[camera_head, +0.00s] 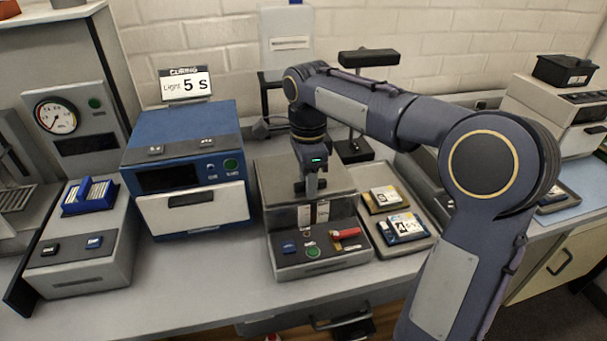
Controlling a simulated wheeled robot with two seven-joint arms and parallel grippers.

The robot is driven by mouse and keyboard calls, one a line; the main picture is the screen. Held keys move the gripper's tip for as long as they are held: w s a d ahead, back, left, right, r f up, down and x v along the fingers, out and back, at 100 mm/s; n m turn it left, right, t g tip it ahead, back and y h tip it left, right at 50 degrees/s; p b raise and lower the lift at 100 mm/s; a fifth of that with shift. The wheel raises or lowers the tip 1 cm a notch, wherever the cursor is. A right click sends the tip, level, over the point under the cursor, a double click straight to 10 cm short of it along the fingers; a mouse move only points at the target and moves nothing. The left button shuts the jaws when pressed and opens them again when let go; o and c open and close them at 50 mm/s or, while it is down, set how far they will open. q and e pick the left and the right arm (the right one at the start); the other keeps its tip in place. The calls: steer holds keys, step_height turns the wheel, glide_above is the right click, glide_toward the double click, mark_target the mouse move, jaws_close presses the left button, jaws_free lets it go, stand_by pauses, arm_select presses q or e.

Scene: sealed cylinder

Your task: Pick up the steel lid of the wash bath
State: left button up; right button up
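The wash bath appears to be the grey box (318,262) at the centre of the bench, with a green button, a blue button and a red handle on its front panel. A flat steel surface that looks like its lid (270,181) covers the top. My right gripper (314,208) points down over the front middle of this surface. Its fingertips are small and blend with the steel, so I cannot tell whether they touch the lid or hold anything. The wrist hides part of the lid's middle. My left gripper is not in view.
A blue curing unit (185,135) stands left of the bath, under a "Light 5 s" sign (186,84). A tray (410,243) with labelled cassettes lies to the right. A black T-topped stand (369,58) rises behind. The bench front is clear.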

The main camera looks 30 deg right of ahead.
jaws_close()
